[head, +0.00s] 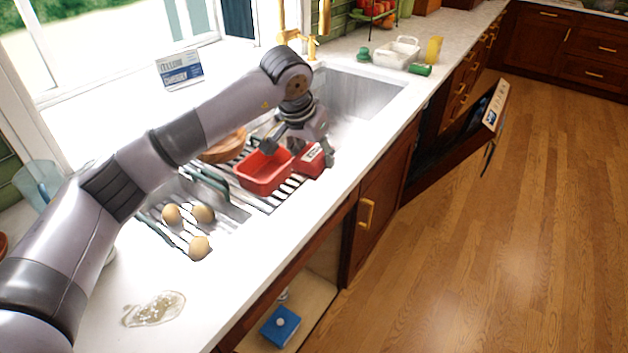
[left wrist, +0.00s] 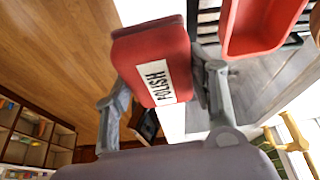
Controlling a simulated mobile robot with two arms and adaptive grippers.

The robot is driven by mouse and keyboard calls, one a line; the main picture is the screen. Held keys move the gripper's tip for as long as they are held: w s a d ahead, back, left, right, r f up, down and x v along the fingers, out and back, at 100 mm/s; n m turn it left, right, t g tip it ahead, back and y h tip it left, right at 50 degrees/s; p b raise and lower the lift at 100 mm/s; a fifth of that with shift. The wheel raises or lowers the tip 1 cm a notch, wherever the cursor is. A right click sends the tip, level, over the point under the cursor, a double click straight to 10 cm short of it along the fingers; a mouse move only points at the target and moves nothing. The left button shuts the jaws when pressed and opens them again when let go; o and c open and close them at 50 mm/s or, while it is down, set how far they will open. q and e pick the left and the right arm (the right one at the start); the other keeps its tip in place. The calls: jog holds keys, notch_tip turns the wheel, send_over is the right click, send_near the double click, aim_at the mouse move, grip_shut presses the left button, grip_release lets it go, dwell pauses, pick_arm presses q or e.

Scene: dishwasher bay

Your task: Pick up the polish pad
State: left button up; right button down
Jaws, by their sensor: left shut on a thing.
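The polish pad is a red block with a white label reading POLISH (left wrist: 150,45). In the left wrist view it sits between the two fingers of my left gripper (left wrist: 165,95), which is shut on it. In the head view the pad (head: 309,160) is at the fingertips of my left gripper (head: 298,150), at the right end of the red tray and over the sink's rack. Part of the pad is hidden by the fingers. I cannot tell whether it still touches the rack. My right gripper is not in view.
A red tray (head: 263,185) stands on the sink rack right beside the pad, with a brown bowl (head: 225,147) behind it. Several egg-like brown objects (head: 200,246) lie at the left. A gold faucet (head: 311,46) rises behind the sink. An open dishwasher door (head: 455,160) juts out at the right.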

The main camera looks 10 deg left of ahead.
aim_at(313, 152)
pick_arm(q)
notch_tip(313, 152, up, 11)
jog(key=shift+f+b, duration=0.2)
jog(key=shift+b, duration=0.25)
jog(key=o, duration=0.6)
jog(key=shift+a, duration=0.1)
jog(key=c, duration=0.5)
